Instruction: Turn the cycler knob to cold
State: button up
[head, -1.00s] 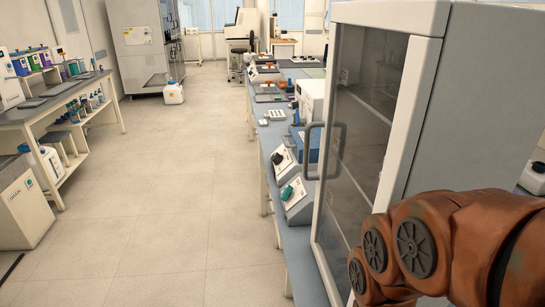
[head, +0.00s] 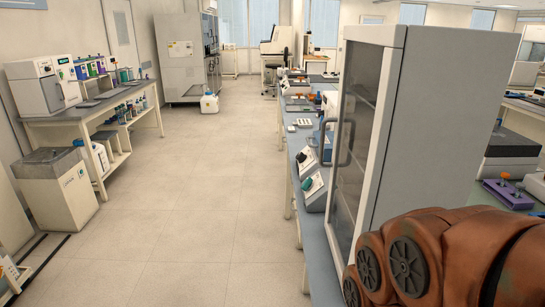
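Two small sloped control boxes stand on the long bench to the left of the glass-door cabinet. The nearer box (head: 317,197) has a green knob (head: 308,184). The farther box (head: 310,167) has a black knob (head: 301,157). Their labels are too small to read, so I cannot tell which is the cycler or where either knob points. My orange-brown arm fills the lower right corner, on the near side of the cabinet. My gripper is out of view, and nothing touches either knob in view.
The tall cabinet (head: 425,110) stands on the bench (head: 319,255), its handle (head: 349,143) jutting toward the aisle. The aisle floor (head: 200,180) is clear. A side bench (head: 85,115) and a grey-topped bin (head: 60,190) stand at left. A white jug (head: 209,104) stands farther back.

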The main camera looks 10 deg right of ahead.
aim_at(301, 157)
jog(key=u, duration=1.7)
jog(key=i, duration=1.3)
jog(key=z, duration=1.95)
jog(key=i, duration=1.7)
